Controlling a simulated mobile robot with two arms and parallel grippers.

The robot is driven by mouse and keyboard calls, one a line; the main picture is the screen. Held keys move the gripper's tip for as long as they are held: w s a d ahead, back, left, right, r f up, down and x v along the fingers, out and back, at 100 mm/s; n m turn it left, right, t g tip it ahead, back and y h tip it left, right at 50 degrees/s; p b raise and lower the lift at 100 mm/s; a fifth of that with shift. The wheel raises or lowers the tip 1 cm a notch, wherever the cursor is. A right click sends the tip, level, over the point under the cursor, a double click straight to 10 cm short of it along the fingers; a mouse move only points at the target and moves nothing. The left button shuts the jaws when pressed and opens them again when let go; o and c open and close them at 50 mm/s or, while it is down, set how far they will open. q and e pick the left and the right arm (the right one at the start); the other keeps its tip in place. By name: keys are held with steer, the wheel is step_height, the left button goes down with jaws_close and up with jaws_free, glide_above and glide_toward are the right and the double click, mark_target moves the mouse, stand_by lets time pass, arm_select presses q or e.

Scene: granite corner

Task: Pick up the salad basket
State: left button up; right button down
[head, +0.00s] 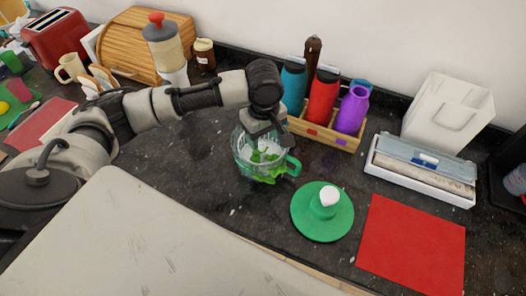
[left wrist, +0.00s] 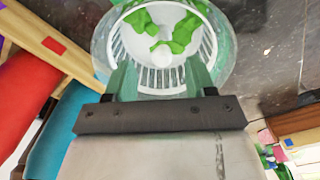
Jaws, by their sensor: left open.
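The salad basket (left wrist: 160,78) is white and slatted, with green leaves (left wrist: 178,32) in it. It sits inside a clear bowl with a green handle (head: 292,165), which stands on the dark counter in the head view. Leaves also show there through the bowl (head: 241,153). My left gripper (head: 264,134) is right above the bowl, pointing down. In the left wrist view its two fingers (left wrist: 158,72) are spread apart over the basket's near rim. I cannot tell whether they touch it. The gripper hides part of the basket in the head view. My right gripper is not in view.
A green lid with a white knob (head: 322,212) lies right of the bowl, beside a red mat (head: 412,245). Behind the bowl stands a wooden rack (head: 318,134) with bottles. A white box of wraps (head: 422,172) is at right.

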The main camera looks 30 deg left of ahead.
mark_target(262, 144)
arm_select(q)
steer(key=shift+s+f, duration=0.1)
steer(key=shift+f, duration=0.55)
steer(key=f, duration=0.1)
steer(key=f+p, duration=0.1)
steer(key=f, duration=0.2)
steer(key=shift+a+f, duration=0.3)
steer(key=shift+f, duration=0.3)
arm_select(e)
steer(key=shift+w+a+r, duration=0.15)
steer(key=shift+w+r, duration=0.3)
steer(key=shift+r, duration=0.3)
arm_select(q)
steer(key=shift+c, duration=0.3)
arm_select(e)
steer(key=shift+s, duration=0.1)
arm_select(q)
steer(key=shift+c, duration=1.1)
jaws_close()
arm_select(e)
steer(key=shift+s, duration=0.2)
